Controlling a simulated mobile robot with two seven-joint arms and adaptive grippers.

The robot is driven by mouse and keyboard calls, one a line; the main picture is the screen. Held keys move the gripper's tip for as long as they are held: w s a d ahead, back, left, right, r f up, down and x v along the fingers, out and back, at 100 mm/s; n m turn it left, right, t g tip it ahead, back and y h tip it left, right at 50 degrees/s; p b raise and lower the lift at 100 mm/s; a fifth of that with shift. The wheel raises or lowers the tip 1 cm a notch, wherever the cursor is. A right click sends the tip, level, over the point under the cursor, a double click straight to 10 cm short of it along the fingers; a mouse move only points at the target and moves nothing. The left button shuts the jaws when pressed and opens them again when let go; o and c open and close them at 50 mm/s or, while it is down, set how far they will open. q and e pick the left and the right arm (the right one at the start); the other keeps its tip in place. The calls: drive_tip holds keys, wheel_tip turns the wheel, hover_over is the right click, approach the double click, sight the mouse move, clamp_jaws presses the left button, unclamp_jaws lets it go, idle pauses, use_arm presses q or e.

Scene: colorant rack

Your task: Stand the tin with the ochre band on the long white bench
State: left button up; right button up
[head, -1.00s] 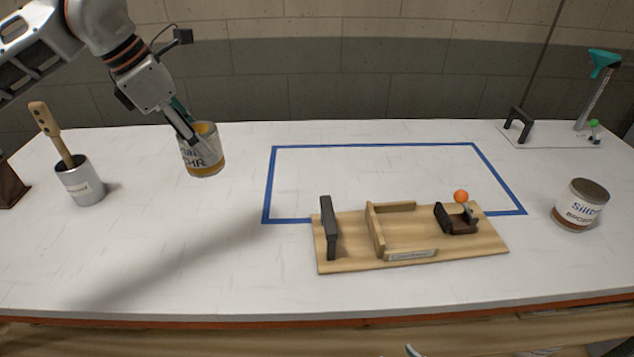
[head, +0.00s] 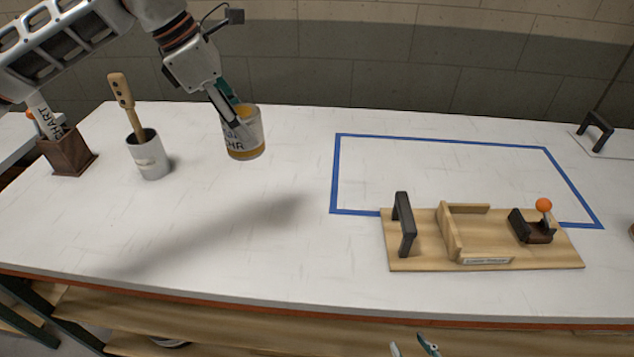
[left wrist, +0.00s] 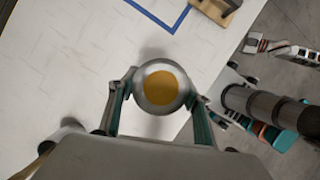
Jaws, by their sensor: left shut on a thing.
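The tin with the ochre band (head: 243,147) is held in my left gripper (head: 236,122), its lettering partly covered by a finger. It is tilted slightly and hangs above the white bench top (head: 240,220), with a shadow below and to the left. In the left wrist view the tin (left wrist: 161,88) sits between the two fingers, its round end with an ochre disc facing the camera. My right gripper (head: 413,348) shows only as two separated fingertips at the bottom edge, beyond the bench front.
A grey pot (head: 148,158) with a wooden-handled tool and a dark wooden box (head: 68,152) stand left of the tin. A blue outline (head: 440,139) and a wooden fixture (head: 430,262) lie right. Another pale surface (head: 12,140) shows far left. The bench's middle-left is clear.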

use_arm(q)
wheel_tip(320, 180, down, 20)
drive_tip(key=shift+r+p, duration=0.15)
drive_tip(key=shift+p, duration=0.25)
drive_tip(key=shift+f, duration=0.2)
drive_tip(key=shift+f, duration=0.15)
drive_tip(key=o, duration=1.2)
